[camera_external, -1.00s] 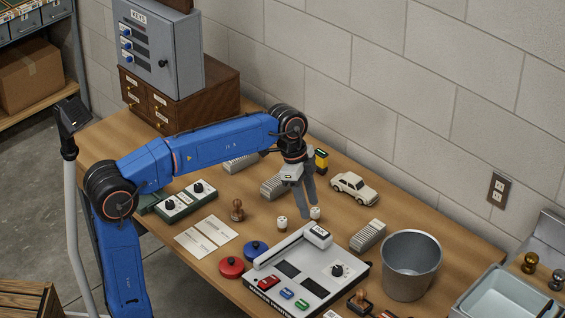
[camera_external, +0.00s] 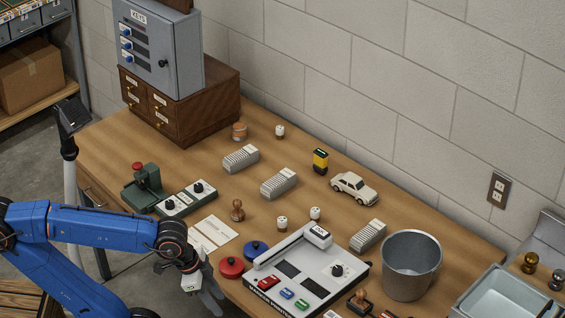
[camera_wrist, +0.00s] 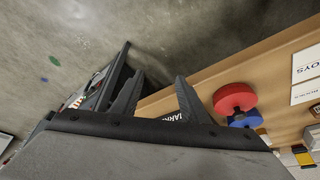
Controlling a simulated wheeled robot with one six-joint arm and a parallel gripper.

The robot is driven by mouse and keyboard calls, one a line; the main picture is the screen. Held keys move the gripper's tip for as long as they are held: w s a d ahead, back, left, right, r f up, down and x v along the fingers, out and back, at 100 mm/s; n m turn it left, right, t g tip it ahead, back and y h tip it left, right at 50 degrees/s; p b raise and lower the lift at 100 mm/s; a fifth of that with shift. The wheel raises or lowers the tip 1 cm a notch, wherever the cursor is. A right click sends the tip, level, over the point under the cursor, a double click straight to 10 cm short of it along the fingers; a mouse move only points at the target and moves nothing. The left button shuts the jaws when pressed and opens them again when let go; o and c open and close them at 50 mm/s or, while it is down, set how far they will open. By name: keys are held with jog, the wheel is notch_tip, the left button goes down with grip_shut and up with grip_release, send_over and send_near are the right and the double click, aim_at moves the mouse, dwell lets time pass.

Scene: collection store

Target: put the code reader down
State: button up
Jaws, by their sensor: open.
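A small yellow and black device (camera_external: 320,161), which looks like the code reader, stands upright on the wooden table near the back, left of a white toy car. Nothing holds it. My gripper (camera_external: 214,301) is open and empty, low at the table's front edge, close to a red round pad. It is far from the device. In the wrist view my two fingers (camera_wrist: 155,98) are spread with nothing between them, and the floor and table edge lie beyond.
The red pad (camera_external: 232,267) and a blue pad (camera_external: 256,250) lie beside a grey control panel (camera_external: 318,268). Grey ribbed blocks (camera_external: 279,183), a white toy car (camera_external: 354,188), a stamp (camera_external: 237,210) and a metal bucket (camera_external: 410,265) stand around.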

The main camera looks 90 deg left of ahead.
jog(key=s+f, duration=0.1)
jog(key=s+d+f, duration=0.1)
jog(key=f, duration=0.1)
jog(key=shift+s, duration=0.3)
